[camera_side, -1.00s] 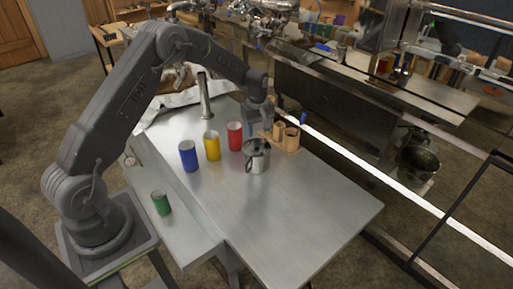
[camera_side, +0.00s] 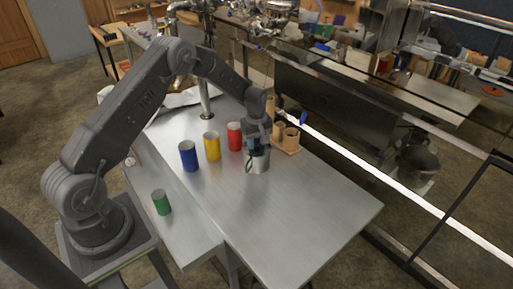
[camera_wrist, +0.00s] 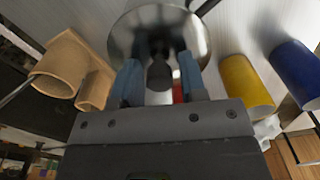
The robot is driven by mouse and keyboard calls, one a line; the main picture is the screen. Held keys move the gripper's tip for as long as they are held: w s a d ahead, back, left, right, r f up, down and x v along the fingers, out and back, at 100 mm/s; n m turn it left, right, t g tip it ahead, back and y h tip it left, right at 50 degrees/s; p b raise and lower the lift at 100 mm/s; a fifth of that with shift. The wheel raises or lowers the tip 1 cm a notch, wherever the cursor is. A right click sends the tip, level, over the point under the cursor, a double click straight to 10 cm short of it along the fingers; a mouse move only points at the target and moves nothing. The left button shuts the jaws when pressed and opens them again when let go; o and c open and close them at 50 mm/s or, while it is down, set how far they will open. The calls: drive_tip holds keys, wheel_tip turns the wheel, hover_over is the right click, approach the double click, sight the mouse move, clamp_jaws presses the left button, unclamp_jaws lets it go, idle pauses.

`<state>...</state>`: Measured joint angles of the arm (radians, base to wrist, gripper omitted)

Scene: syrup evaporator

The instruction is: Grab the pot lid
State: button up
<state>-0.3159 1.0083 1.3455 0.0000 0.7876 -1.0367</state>
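The silver pot (camera_side: 259,163) stands on the metal table (camera_side: 290,225), beside the red cup. In the wrist view its round shiny lid (camera_wrist: 150,17) shows with a dark knob (camera_wrist: 159,75). My gripper (camera_side: 258,146) is low over the pot, pointing down. In the wrist view my gripper (camera_wrist: 160,72) has its two blue fingers apart, one on each side of the knob, with gaps visible. It holds nothing. In the side view my gripper hides most of the lid.
The red cup (camera_side: 234,136), yellow cup (camera_side: 212,146) and blue cup (camera_side: 188,156) stand in a row left of the pot. A wooden holder (camera_side: 291,139) stands close behind right. A green cup (camera_side: 161,202) is on the lower shelf. The table's front right is clear.

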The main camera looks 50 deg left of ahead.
clamp_jaws()
drive_tip(key=shift+r, duration=0.1)
